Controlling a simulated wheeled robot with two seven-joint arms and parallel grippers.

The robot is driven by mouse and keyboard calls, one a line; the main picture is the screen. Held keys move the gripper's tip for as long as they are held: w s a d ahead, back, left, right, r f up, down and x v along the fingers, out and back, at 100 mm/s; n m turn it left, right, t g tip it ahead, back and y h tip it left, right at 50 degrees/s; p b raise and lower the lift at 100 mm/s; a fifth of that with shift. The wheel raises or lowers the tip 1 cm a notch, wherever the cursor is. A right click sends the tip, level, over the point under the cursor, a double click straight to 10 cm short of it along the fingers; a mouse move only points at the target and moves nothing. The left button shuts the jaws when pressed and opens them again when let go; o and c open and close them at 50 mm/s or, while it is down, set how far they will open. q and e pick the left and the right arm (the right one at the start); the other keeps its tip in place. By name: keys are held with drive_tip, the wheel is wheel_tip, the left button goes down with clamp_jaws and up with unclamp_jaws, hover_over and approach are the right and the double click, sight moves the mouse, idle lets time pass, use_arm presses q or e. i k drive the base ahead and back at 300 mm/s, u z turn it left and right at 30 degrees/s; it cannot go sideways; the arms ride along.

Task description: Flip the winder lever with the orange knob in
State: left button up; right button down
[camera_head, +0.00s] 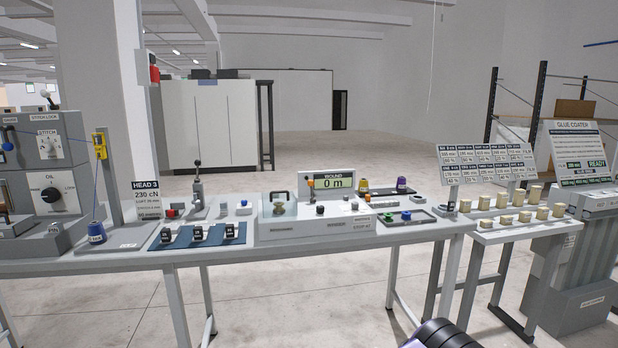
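The lever with the orange knob (311,183) stands upright on the winder (315,223), a light grey box in the middle of the bench. The lever is small here, and I cannot tell whether it is in or out. Just behind it a display (335,182) reads "WOUND 0 m". To the left of the lever, a clear guard with a dark handle (280,195) stands around a tan wound piece (279,207). Neither of my grippers shows in the head view. A dark rounded shape at the bottom edge seems to be part of my arm.
Left on the bench are a blue mat (205,236) with several dark blocks and a blue thread cone (96,232). To the right are a grey tray (407,218) and a stand with several pale spools (520,228). Open floor lies in front.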

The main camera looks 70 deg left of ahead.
sight(310, 183)
drive_tip(key=u, duration=0.6)
drive_tip(key=i, duration=0.85)
drive_tip(key=u, duration=1.5)
drive_tip(key=i, duration=0.55)
drive_tip(key=u, duration=0.5)
